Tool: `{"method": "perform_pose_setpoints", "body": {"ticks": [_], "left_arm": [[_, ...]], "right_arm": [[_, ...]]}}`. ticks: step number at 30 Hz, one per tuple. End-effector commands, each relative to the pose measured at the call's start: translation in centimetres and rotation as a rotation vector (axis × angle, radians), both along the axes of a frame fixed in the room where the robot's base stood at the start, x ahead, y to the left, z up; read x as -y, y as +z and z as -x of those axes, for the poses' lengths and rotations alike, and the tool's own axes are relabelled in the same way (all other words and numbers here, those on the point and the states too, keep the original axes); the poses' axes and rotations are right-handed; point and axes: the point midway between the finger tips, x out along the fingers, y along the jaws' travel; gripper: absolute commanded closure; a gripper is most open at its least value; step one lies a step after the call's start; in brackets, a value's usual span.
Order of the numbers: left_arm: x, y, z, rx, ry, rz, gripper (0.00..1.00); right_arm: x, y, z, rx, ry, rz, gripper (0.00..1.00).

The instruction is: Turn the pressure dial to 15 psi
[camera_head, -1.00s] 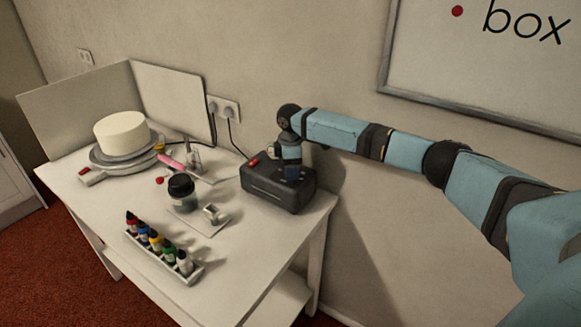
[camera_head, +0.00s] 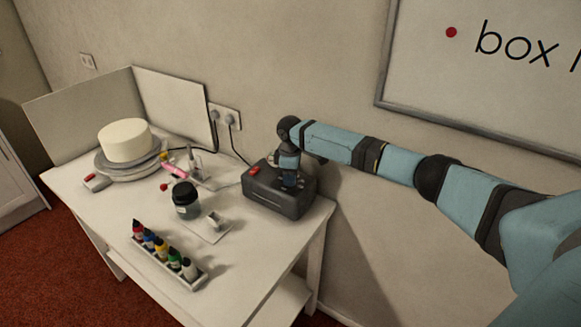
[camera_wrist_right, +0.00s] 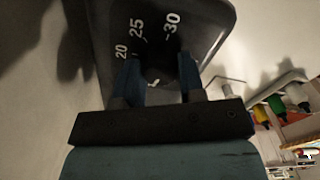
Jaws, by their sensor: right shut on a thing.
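The dark grey compressor box (camera_head: 285,203) stands at the right end of the white table, with a red switch (camera_head: 254,170) on its top. My right gripper (camera_head: 289,184) points down onto the top of the box. In the right wrist view my right gripper (camera_wrist_right: 160,74) is shut on the dark pressure dial (camera_wrist_right: 157,62), a finger on either side. A small white mark shows between the fingers. The printed numbers 20, 25 and 30 (camera_wrist_right: 172,23) show beyond the fingers; the 15 mark is not visible. My left gripper is out of view.
A white cake (camera_head: 125,140) sits on a turntable at the back left. A dark-lidded jar (camera_head: 185,200), a rack of several colour bottles (camera_head: 168,258) and a pink tool (camera_head: 174,170) stand on the table. The wall and its sockets (camera_head: 224,118) are close behind the box.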

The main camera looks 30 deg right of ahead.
Motion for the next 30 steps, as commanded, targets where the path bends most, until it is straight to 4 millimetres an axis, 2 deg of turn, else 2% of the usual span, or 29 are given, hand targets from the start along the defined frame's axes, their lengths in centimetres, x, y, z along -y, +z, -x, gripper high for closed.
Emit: {"method": "perform_pose_setpoints", "body": {"ticks": [1,15,21,30], "left_arm": [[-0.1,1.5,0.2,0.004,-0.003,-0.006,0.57],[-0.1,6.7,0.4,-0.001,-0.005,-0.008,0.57],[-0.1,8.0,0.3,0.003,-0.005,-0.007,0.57],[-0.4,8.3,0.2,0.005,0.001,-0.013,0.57]], "right_arm": [[-0.2,0.8,0.1,-0.002,-0.04,-0.003,0.87],[-0.1,0.4,0.0,-0.002,-0.412,-0.002,0.87],[-0.1,0.3,0.0,0.0,-0.507,-0.001,0.87],[-0.1,0.1,-0.1,0.001,-0.564,-0.001,0.87]]}}
